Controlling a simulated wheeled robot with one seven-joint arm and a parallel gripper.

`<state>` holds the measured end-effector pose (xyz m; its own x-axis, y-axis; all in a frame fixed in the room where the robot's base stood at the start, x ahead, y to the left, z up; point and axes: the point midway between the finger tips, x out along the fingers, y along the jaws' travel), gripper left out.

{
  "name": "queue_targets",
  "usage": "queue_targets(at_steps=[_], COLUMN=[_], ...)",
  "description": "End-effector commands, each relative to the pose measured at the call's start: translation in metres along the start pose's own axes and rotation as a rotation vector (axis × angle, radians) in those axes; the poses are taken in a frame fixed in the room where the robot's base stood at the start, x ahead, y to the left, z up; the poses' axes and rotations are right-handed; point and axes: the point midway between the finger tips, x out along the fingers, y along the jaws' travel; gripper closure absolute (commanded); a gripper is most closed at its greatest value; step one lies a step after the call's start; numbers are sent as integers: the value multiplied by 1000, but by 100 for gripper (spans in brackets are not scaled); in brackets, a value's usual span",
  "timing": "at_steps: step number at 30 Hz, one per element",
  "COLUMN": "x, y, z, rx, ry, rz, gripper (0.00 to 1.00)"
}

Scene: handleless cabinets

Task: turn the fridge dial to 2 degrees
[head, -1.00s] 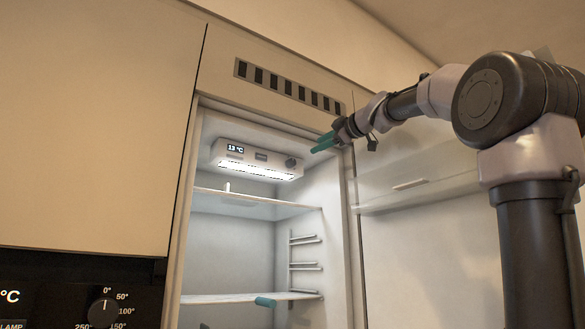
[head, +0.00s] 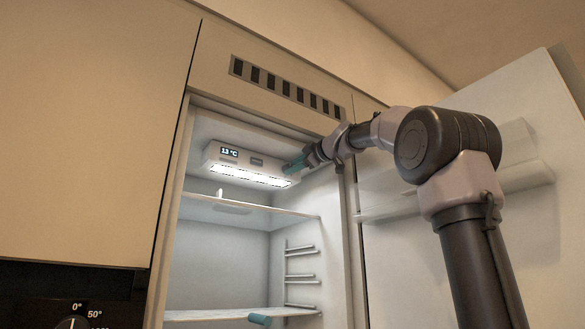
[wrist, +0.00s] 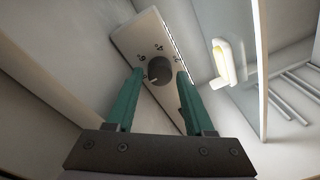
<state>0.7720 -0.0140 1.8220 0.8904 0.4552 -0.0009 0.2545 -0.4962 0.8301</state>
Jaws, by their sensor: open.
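The fridge dial (wrist: 159,70) is a dark round knob on the white control unit under the fridge ceiling. In the wrist view it lies between and just beyond the tips of my open gripper (wrist: 158,78), with a finger on each side; I cannot tell whether they touch it.
The fridge door (head: 530,230) stands open on the right. A glass shelf (head: 250,208) lies below the lit unit, with a small white item (head: 219,194) near it. An oven dial (head: 72,323) shows at lower left.

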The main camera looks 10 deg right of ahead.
Motion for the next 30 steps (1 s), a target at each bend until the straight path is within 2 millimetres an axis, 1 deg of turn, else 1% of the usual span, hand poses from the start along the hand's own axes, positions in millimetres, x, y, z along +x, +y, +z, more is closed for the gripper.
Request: queue_targets(at_steps=[1,4,13,14,15,17,18,25,30], x=[5,11,12,12,12,12,12,12,12], y=[0,0,0,0,0,0,0,0,0], z=[0,0,0,0,0,0,0,0,1], rx=[-1,-1,-1,-1,-1,-1,-1,15,73], ry=[0,0,0,0,0,0,0,0,2], rz=[0,0,1,1,1,1,1,1,5], gripper=[47,47,47,58,74,97,100,100,100])
